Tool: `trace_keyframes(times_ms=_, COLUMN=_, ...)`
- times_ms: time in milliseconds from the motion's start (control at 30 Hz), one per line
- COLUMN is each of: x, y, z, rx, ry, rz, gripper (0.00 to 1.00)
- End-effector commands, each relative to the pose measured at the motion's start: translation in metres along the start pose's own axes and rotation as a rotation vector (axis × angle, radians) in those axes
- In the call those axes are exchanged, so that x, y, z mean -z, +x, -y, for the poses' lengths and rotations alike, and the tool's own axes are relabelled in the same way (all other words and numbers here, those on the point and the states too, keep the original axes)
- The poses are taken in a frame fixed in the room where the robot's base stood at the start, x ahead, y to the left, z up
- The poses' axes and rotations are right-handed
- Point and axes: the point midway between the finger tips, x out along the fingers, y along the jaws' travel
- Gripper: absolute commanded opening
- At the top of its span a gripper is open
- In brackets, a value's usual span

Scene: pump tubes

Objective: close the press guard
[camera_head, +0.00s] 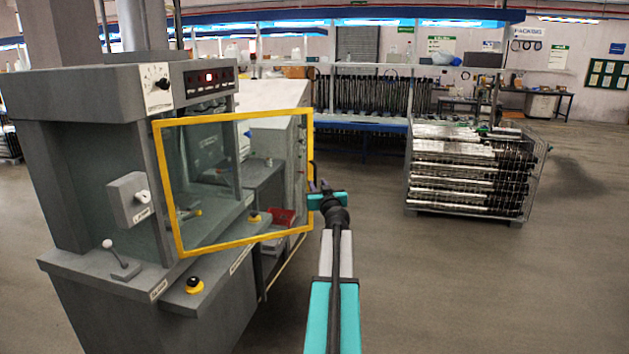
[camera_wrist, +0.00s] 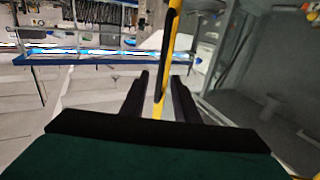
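The press guard (camera_head: 235,118) is a clear panel in a yellow frame on the grey press (camera_head: 70,110). It stands swung out, its right edge away from the press housing. My gripper (camera_head: 318,194) is at the guard's right edge, beside a dark handle. In the wrist view my gripper (camera_wrist: 160,95) has its two black fingers apart, with the guard's yellow edge bar (camera_wrist: 158,108) between them. The black handle (camera_wrist: 170,40) shows on that bar, just beyond the fingertips. I see gaps beside the bar, and no firm grip on it.
The press has a lever (camera_head: 112,248) at the left front and a yellow-ringed black button (camera_head: 194,286) on its ledge. A red bin (camera_head: 283,217) shows behind the guard. A wire crate of metal tubes (camera_head: 470,170) stands right; the floor between is clear.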

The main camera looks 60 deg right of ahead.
Motion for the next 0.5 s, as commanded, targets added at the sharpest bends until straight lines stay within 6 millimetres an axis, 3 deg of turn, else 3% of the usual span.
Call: trace_keyframes(times_ms=500, x=0.001, y=0.042, z=0.000, rx=0.000, ry=0.001, rz=0.001, gripper=0.28)
